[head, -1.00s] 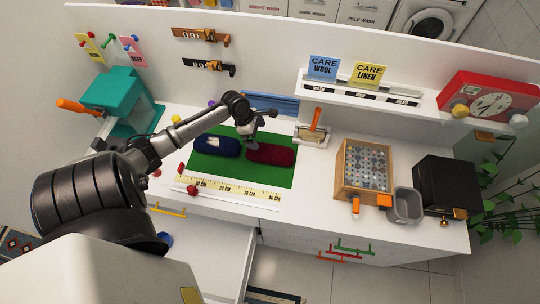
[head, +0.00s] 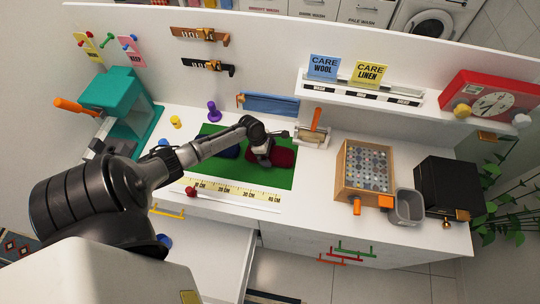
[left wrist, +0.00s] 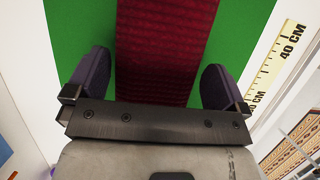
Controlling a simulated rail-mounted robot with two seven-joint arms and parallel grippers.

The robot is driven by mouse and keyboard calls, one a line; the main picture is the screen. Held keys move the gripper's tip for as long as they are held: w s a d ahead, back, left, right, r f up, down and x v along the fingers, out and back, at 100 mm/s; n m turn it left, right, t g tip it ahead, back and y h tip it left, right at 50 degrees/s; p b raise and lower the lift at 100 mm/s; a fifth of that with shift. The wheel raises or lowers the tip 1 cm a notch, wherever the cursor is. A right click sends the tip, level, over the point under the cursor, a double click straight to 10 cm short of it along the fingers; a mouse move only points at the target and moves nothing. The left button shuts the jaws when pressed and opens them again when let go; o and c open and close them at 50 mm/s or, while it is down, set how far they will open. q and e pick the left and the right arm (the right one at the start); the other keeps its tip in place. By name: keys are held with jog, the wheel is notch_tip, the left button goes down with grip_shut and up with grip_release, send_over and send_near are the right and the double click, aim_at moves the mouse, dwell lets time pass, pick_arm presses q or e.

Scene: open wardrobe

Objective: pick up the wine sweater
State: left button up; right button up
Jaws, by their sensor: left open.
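The wine sweater (head: 285,157) is a folded dark red bundle lying on the green mat (head: 281,179). In the left wrist view the wine sweater (left wrist: 157,60) shows ribbed cloth running between the two fingers. My left gripper (head: 266,160) is over the left part of the sweater and hides some of it. In the left wrist view my left gripper (left wrist: 158,80) is open, with one finger on each side of the sweater and green showing in the gaps. A dark blue folded garment (head: 230,150) lies to the left on the mat, partly behind my arm. My right gripper is not in view.
A ruler strip (head: 235,193) runs along the mat's front edge. A wooden box (head: 368,170), a grey bin (head: 405,206) and a black box (head: 446,185) stand to the right. A teal machine (head: 122,98) stands at the left. An open drawer (head: 212,255) juts out below.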

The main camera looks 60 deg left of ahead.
pick_arm(q)
jog(key=shift+w+d+f, duration=0.1)
jog(key=shift+w+f, duration=0.1)
jog(key=shift+f, duration=0.45)
jog(key=c, duration=0.7)
jog(key=shift+c, duration=0.3)
jog(key=shift+r, duration=0.15)
